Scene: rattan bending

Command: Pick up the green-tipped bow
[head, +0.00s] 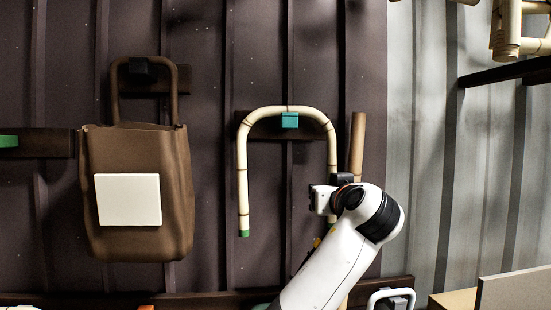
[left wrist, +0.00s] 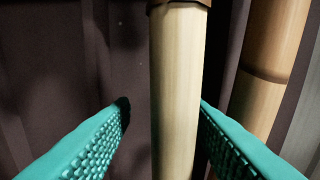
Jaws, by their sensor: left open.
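The green-tipped bow (head: 242,180) is a cream bamboo U, open end down, hanging on a dark wall board by a teal block at its top. Its left leg ends in a green tip (head: 244,233); the lower end of its right leg is hidden behind my arm. My left gripper (head: 323,199) is at that right leg, its fingers mostly hidden in the head view. My right gripper is not in view.
A brown bamboo pole (head: 357,145) stands close to the right of the bow, also in the left wrist view (left wrist: 268,70). A brown bag (head: 136,238) with a white patch hangs to the left. A dark ledge (head: 200,299) runs along the bottom.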

